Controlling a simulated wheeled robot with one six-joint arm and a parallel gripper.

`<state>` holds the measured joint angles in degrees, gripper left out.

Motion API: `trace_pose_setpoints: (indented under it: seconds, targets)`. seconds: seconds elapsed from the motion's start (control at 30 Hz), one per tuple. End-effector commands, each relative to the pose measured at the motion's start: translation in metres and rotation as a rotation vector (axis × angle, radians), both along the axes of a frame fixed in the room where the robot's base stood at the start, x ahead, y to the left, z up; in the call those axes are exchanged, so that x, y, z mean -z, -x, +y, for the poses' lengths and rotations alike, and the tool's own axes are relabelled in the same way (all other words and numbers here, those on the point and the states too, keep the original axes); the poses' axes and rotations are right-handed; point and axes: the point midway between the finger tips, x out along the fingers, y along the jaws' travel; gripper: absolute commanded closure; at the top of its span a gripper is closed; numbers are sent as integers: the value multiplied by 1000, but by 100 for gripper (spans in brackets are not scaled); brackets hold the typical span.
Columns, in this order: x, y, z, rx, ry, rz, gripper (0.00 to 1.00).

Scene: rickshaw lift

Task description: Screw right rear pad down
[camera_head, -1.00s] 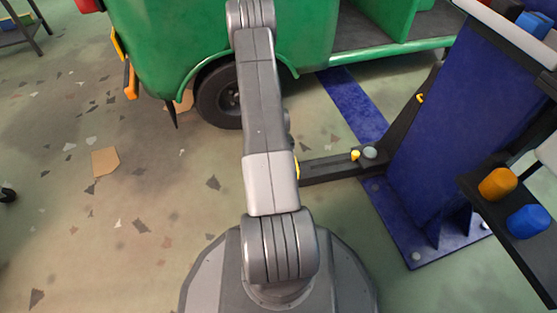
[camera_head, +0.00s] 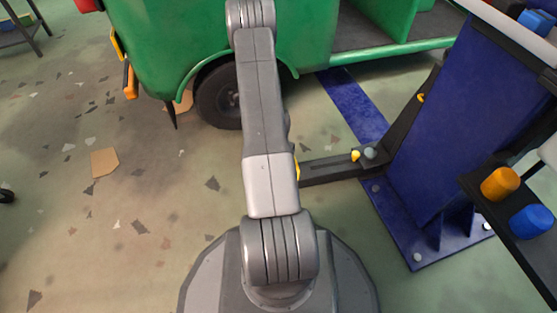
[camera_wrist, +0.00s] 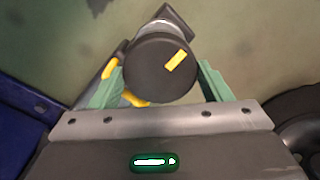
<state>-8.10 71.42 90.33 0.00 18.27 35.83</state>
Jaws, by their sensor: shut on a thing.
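The right rear pad (camera_wrist: 158,68) is a round black disc with a yellow mark on its top, seen from above in the wrist view. It sits on a threaded silver post with dark and yellow lift-arm parts (camera_wrist: 110,72) around it. My gripper (camera_wrist: 160,82) has its two green fingers on either side of the disc, shut on it. In the head view my arm hides the pad and gripper. The black lift arm (camera_head: 335,168) runs from behind my arm to the blue post.
A blue lift post (camera_head: 455,120) stands at the right on a bolted base plate. A shelf with an orange knob (camera_head: 500,184) and a blue knob (camera_head: 531,221) juts out there. The green rickshaw (camera_head: 170,40) is ahead, its black wheel (camera_head: 218,96) close beside my arm. Floor at left is open.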

Motion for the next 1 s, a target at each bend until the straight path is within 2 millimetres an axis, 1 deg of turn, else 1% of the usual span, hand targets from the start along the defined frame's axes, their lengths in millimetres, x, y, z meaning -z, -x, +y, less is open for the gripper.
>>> trace_pose_setpoints:
  seconds: [1.0]
  targets:
    - [-2,-2,0,964,-1,-4,52]
